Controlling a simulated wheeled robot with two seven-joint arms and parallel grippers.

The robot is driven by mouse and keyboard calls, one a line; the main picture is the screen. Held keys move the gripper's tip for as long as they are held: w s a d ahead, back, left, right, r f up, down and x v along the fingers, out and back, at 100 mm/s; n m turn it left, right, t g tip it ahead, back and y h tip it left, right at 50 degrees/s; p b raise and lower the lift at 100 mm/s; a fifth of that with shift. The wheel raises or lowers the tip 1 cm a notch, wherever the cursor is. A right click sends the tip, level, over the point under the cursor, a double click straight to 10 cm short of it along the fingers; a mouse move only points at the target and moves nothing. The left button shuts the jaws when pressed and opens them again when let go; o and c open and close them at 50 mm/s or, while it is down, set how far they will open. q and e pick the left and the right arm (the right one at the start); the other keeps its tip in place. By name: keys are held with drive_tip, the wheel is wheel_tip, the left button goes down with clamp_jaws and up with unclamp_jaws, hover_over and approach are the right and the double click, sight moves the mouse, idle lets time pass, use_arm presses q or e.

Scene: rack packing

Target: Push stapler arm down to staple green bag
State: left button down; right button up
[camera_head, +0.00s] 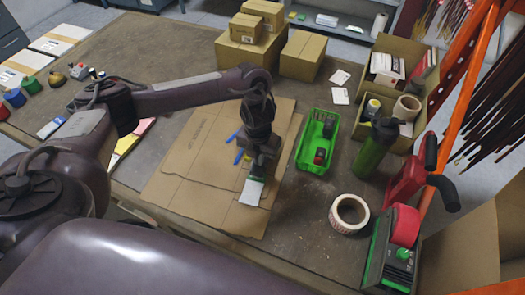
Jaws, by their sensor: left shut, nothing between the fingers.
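My left arm reaches in from the left, and my left gripper (260,162) points down over the flattened cardboard on the table. Its fingers are shut with nothing between them. Right below the fingertips, a small item with a white flat part (251,192) and a dark green edge lies on the cardboard. I cannot tell whether it is the stapler, the green bag or both, as the gripper partly covers it. Whether the fingertips touch it is unclear. My right gripper is not in view.
Blue pieces (238,156) lie left of the gripper. A green basket (302,158), a green bottle (371,156), a tape roll (349,213) and a red-and-green tape dispenser (402,227) stand to the right. Cardboard boxes (302,54) stand behind. The cardboard sheet (185,165) is mostly clear at left.

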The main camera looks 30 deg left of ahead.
use_arm(q)
drive_tip(key=shift+f+b, duration=0.3)
drive_tip(key=shift+f, duration=0.2)
drive_tip(key=shift+r, duration=0.1)
wheel_tip(320, 180, up, 6)
drive_tip(key=p, duration=0.5)
drive_tip(key=shift+r, duration=0.15)
wheel_tip(320, 180, up, 3)
drive_tip(key=p, duration=0.3)
drive_tip(key=shift+f, duration=0.2)
drive_tip(key=shift+f, duration=0.1)
idle(0.4)
